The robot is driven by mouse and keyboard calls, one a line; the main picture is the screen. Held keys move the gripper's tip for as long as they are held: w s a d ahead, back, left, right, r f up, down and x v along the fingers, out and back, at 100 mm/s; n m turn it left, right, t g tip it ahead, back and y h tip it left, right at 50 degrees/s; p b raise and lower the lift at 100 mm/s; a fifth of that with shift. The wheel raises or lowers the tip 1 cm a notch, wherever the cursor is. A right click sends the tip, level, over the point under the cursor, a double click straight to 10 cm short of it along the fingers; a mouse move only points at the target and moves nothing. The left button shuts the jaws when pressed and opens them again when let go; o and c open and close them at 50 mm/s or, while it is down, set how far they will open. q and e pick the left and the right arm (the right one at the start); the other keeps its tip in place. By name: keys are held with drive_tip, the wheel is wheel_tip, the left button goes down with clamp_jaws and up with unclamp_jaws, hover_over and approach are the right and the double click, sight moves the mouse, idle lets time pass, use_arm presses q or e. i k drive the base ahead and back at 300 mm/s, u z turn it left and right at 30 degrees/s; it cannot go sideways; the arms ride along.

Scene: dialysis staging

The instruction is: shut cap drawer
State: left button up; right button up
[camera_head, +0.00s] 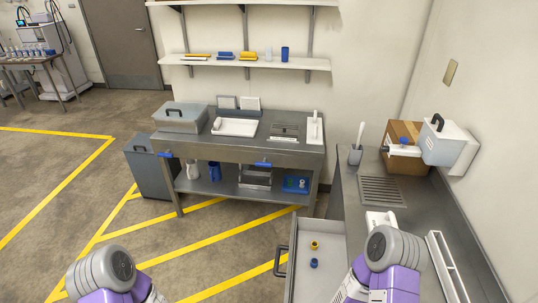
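An open drawer (303,283) sticks out to the left from under the right-hand counter. A yellow cap (314,245) and a blue cap (314,263) lie on its pale floor. Its dark bar handle (280,261) is on the left-facing front panel, with nothing seen touching it. The near part of the drawer is cut off by the frame's bottom edge and partly hidden by my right arm. Grey and purple links of my left and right arms show at the bottom. Neither gripper's fingers show.
The right-hand counter (408,213) holds a cup with a brush (355,154), a cardboard box (401,135) and a long white tray (447,267). A steel bench (232,153) with boxes and trays stands at the back. Floor left of the drawer is clear, with yellow lines.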

sight(304, 284)
drive_tip(key=u, duration=2.5)
drive_tip(key=i, duration=0.55)
drive_tip(key=z, duration=3.45)
